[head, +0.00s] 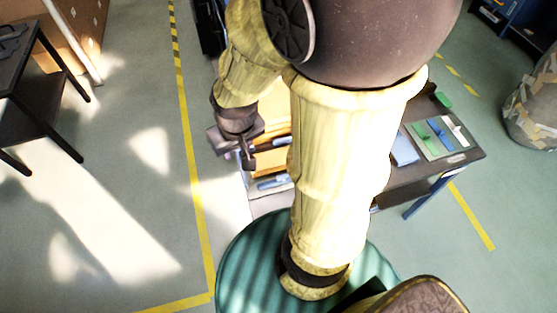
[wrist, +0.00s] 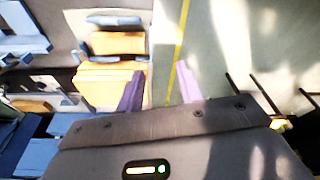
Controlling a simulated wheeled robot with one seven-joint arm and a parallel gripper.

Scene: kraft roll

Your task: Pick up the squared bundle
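My gripper (head: 238,150) hangs at the left edge of the workbench in the head view. In the wrist view its two purple fingers (wrist: 160,74) stand apart with nothing between them. Orange-tan stacked pieces (wrist: 117,43) with grey-blue parts lie left of the fingers, and a second tan piece (wrist: 100,86) lies close beside the left finger. In the head view tan pieces (head: 273,160) show on the bench, partly hidden by my arm. I cannot tell for certain which one is the squared bundle.
The dark workbench (head: 440,160) carries a blue block (head: 404,150) and a pale board with green, blue and white items (head: 438,137). A black-framed table (head: 40,100) stands at left. A patched grey sack-like thing (head: 535,105) stands at right. Floor left of the bench is clear.

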